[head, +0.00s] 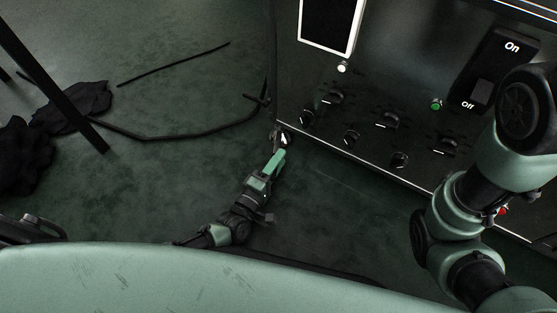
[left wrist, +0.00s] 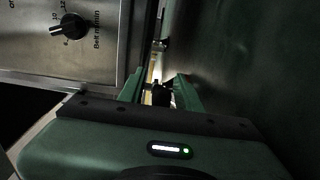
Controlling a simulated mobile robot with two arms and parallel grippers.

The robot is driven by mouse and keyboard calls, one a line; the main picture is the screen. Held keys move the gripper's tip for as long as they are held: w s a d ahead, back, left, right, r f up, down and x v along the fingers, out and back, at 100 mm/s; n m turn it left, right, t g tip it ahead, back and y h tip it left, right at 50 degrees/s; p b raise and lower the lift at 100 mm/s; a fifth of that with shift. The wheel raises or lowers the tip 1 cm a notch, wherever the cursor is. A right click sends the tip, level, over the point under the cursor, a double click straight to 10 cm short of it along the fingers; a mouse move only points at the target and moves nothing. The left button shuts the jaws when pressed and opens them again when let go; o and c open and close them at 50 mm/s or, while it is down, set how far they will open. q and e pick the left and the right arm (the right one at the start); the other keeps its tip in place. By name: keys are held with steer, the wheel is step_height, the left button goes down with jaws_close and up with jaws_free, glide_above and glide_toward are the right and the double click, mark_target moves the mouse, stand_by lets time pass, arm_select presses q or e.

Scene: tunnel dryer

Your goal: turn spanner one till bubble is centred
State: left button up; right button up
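My left gripper (head: 281,151) points at the lower left corner of the dark control panel, where a small dark fitting with a pale mark (head: 284,138) sits. In the left wrist view my left gripper (left wrist: 160,88) has its green fingers apart, with a small dark piece (left wrist: 162,95) between them in front of a bright patch. Whether the fingers touch this piece is not clear. I cannot make out a spanner by shape, and I see no bubble. My right arm stands large at the right of the head view; its gripper is out of the picture.
The panel carries several black knobs (head: 388,120), a green button (head: 436,104) and an On/Off switch (head: 487,72). A knob (left wrist: 69,26) shows in the left wrist view. A dark cable (head: 170,136) and crumpled dark cloth (head: 84,101) lie on the floor to the left.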

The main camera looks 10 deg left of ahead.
arm_select(q)
steer(key=p+v, duration=0.3)
steer(key=v, duration=0.3)
steer(key=shift+s+a+r, duration=0.1)
steer(key=shift+s, duration=0.15)
steer(key=shift+s+a, duration=0.1)
steer(key=shift+s, duration=0.4)
steer(key=shift+s, duration=0.1)
